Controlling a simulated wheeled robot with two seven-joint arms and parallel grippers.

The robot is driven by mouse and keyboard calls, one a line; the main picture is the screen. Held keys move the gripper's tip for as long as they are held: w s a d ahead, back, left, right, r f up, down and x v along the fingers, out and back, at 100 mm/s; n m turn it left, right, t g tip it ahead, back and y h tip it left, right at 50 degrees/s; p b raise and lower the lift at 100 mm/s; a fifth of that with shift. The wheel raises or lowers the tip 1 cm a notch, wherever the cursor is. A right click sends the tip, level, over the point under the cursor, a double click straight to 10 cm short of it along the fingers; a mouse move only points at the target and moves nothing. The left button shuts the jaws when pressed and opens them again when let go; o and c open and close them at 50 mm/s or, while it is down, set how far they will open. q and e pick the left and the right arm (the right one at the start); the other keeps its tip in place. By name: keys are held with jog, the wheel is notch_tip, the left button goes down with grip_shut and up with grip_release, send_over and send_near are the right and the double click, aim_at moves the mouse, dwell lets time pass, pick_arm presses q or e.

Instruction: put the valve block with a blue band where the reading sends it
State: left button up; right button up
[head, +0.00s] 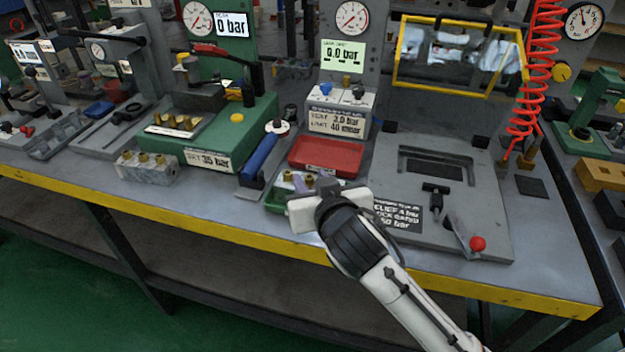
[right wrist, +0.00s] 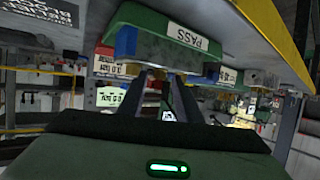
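My right gripper (head: 315,200) is over the front of a green tray (head: 276,208), marked PASS in the right wrist view (right wrist: 150,22). Its fingers (right wrist: 166,85) look apart, with nothing visible between them. A block with brass fittings and a purplish patch (head: 299,184) is in that tray, partly hidden by the gripper. A grey block with brass fittings (head: 147,169) stands at the bench's front left; no band is clear. My left gripper is not in view.
An empty-looking red tray (head: 325,157) lies behind the green one. A green fixture (head: 225,145) with brass fittings is at left, beside a blue-handled lever (head: 262,155). Displays read 0 bar (head: 232,26) and 0.0 bar (head: 343,54). A grey plate with a red-knobbed lever (head: 477,243) is at right.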

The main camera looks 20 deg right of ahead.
jog(key=shift+r, duration=0.1)
jog(key=shift+s+r, duration=0.1)
jog(key=shift+r, duration=0.05)
jog(key=v, duration=1.1)
jog(key=shift+s+r+p, duration=0.15)
jog(key=shift+s+p, duration=0.2)
jog(key=shift+p, duration=0.05)
